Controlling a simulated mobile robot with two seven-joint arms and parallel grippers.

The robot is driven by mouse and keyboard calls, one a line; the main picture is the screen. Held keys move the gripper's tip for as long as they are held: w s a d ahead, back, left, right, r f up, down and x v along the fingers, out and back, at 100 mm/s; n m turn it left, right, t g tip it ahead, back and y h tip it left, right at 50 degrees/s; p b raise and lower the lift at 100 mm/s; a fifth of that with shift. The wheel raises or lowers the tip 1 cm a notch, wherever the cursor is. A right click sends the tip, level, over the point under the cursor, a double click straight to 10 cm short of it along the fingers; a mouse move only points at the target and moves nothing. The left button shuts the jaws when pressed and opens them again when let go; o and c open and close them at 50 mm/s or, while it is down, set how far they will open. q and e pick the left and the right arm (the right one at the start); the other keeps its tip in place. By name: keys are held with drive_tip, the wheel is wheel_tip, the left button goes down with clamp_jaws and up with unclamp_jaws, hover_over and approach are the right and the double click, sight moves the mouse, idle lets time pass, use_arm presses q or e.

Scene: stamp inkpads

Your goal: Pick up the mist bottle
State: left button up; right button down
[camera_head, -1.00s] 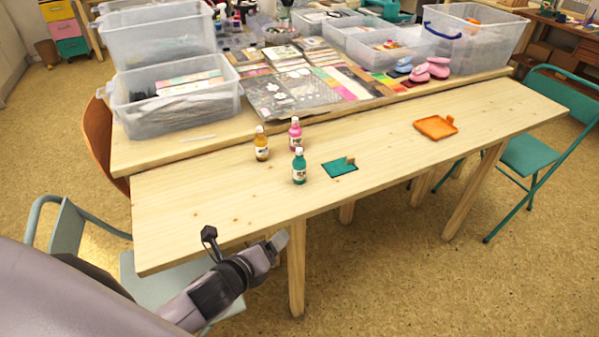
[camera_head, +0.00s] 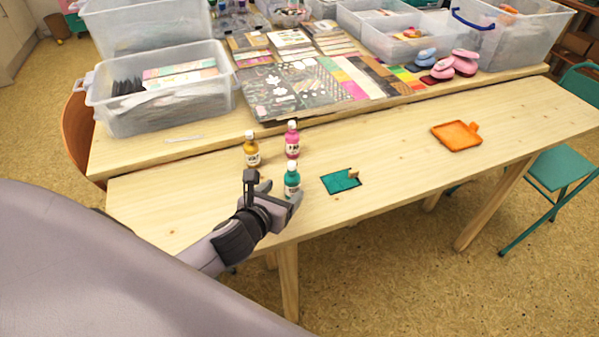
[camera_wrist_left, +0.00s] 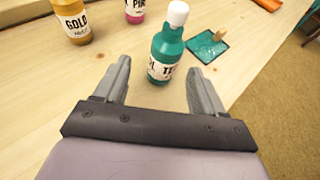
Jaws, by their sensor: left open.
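Three small white-capped bottles stand upright on the near wooden table. The teal bottle (camera_head: 292,180) is nearest, the gold bottle (camera_head: 251,150) is behind left, and the pink bottle (camera_head: 292,140) is behind it. My left gripper (camera_head: 281,191) is open and empty at the table's front edge, close to the teal bottle. In the left wrist view the teal bottle (camera_wrist_left: 168,48) stands just ahead of the two spread fingers (camera_wrist_left: 158,76), roughly between their tips. The gold bottle (camera_wrist_left: 74,22) and pink bottle (camera_wrist_left: 135,10) are farther off to the left. My right gripper is not in view.
A teal inkpad (camera_head: 340,182) with a small wooden block lies right of the bottles. An orange tray (camera_head: 457,137) lies farther right. Clear bins (camera_head: 165,110), papers and stamps fill the back table. The near table between the inkpad and orange tray is clear.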

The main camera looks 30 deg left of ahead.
sight(295, 181)
use_arm(q)
drive_tip(key=shift+d+b+x, duration=0.15)
drive_tip(key=shift+b+x, duration=0.1)
drive_tip(key=shift+x, duration=1.45)
drive_tip(key=shift+d+b+x, duration=0.15)
drive_tip(key=shift+b+x, duration=0.05)
drive_tip(key=shift+x, duration=1.5)
drive_tip(key=shift+r, duration=0.1)
drive_tip(key=c, duration=1.1)
drive_tip(key=shift+c, duration=0.4)
drive_tip(key=shift+w+r, duration=0.1)
drive_tip(key=shift+r, duration=0.05)
